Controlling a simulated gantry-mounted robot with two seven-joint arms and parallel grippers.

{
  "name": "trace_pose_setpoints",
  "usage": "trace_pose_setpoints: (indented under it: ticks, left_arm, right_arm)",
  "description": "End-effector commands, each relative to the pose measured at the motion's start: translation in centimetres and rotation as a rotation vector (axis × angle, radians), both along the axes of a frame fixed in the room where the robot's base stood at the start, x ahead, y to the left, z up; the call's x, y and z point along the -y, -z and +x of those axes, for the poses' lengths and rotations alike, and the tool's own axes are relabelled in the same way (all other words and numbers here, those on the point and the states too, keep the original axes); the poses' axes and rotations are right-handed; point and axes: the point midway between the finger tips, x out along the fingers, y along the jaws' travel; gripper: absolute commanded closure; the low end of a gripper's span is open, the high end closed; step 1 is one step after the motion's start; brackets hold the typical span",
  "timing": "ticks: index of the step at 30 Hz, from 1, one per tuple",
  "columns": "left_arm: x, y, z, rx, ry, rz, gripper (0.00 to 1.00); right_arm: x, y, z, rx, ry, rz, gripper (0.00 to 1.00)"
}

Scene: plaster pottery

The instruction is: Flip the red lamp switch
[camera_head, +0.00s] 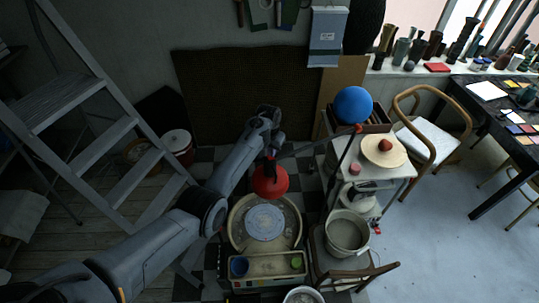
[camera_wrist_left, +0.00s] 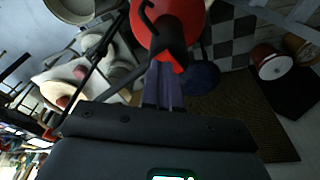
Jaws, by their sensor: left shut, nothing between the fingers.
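The red lamp shade (camera_head: 270,182) hangs over the pottery wheel on a thin dark lamp arm (camera_head: 312,147). In the left wrist view the red shade (camera_wrist_left: 172,18) fills the top middle, with a black cap (camera_wrist_left: 164,42) at its near end. My left gripper (camera_wrist_left: 164,72) is shut and empty, its fingertips close to the black cap. I cannot tell whether they touch it. A small red part beside the fingertips may be the switch; it is too dark to be sure. My right gripper is in neither view.
The pottery wheel (camera_head: 292,222) stands below the shade. A white table with a blue ball (camera_head: 353,104) and a round plate (camera_head: 398,153) is to the right. A grey pot (camera_head: 347,251) sits near the front. A stepladder (camera_head: 120,125) stands at left.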

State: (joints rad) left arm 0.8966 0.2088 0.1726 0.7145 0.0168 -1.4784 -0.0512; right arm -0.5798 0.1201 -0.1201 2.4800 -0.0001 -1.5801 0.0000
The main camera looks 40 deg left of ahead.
Motion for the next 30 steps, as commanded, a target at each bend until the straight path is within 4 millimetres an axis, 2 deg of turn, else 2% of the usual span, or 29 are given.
trace_pose_setpoints:
  ticks: [30]
  left_arm:
    - [0.0, 1.4, 0.0, 0.000, 0.000, 0.000, 1.00]
  right_arm:
    - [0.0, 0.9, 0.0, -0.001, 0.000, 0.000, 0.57]
